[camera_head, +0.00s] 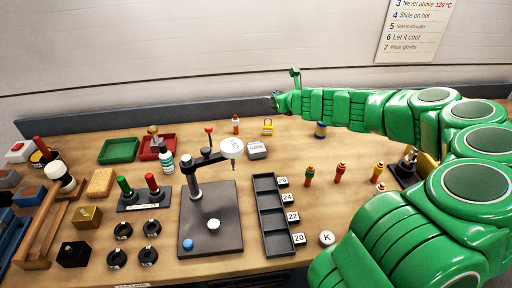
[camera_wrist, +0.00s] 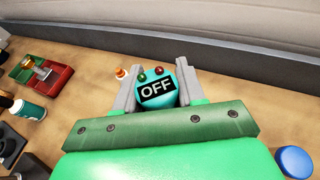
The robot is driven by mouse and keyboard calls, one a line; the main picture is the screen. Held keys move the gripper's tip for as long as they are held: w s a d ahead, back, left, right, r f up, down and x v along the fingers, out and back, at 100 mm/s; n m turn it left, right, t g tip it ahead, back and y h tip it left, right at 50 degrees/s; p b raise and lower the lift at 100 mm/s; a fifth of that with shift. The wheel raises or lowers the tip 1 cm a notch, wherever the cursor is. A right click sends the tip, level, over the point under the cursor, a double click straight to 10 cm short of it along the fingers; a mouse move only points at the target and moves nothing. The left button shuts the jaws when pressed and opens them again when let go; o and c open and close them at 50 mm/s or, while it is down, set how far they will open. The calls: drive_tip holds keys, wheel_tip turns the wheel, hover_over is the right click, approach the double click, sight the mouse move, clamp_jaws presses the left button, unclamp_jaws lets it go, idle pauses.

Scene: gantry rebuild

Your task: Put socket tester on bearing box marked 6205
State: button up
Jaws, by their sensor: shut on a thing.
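My gripper (camera_wrist: 156,68) is shut on a teal thing (camera_wrist: 158,99) with a black label reading OFF and small green and red knobs or lights on top; it looks like the socket tester. Its lower part is hidden by my gripper. In the head view my gripper (camera_head: 277,101) is at the back of the bench, in front of the low back rail, and the held thing cannot be made out. A small pale box (camera_head: 257,151) with writing stands right of the press head; it may be the bearing box, but its marking is too small to read.
A yellow padlock (camera_head: 267,126), an orange-and-white bottle (camera_head: 236,125) and a blue-topped spool (camera_head: 320,130) stand near the back. The press (camera_head: 207,194) rises left of the pale box. A black divided tray (camera_head: 269,216) lies in front, with several orange-and-green items to its right.

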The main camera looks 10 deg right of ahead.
drive_tip(key=a+n+g+y, duration=0.2)
drive_tip(key=a+n+y, duration=0.1)
wheel_tip(320, 180, up, 3)
drive_tip(key=n+g+y, duration=0.4)
drive_tip(key=n+g, duration=0.3)
hover_over(251, 146)
wheel_tip(251, 146, down, 14)
drive_tip(key=shift+s+f, duration=0.1)
drive_tip(key=shift+f, duration=0.1)
idle(0.5)
drive_tip(key=shift+f, duration=0.1)
drive_tip(key=o, duration=1)
drive_tip(key=shift+o, duration=0.2)
drive_tip(key=v, duration=1.2)
